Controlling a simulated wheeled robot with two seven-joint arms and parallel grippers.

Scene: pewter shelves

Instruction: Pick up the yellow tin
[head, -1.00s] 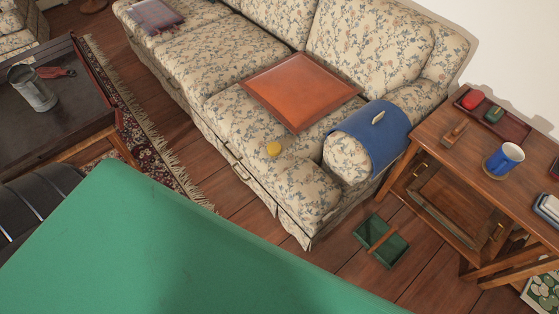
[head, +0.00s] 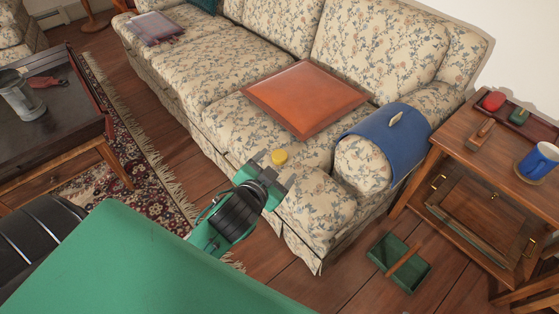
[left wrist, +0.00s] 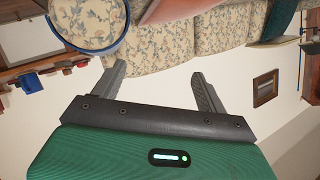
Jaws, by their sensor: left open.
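The yellow tin (head: 279,157) is small and round. It sits on the floral sofa seat near its front edge, in front of the orange-brown tray. My left gripper (head: 271,171), green and dark grey, is just in front of the tin in the head view, close to it in the picture. Whether they touch I cannot tell. In the left wrist view the two fingers (left wrist: 158,72) are spread apart with nothing between them. I do not make out the tin there. My right gripper is not in view.
A blue cloth (head: 391,141) hangs over the sofa arm (head: 363,163). A wooden side table (head: 497,172) with a blue mug (head: 538,161) stands right. A green divided box (head: 399,264) is on the floor.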

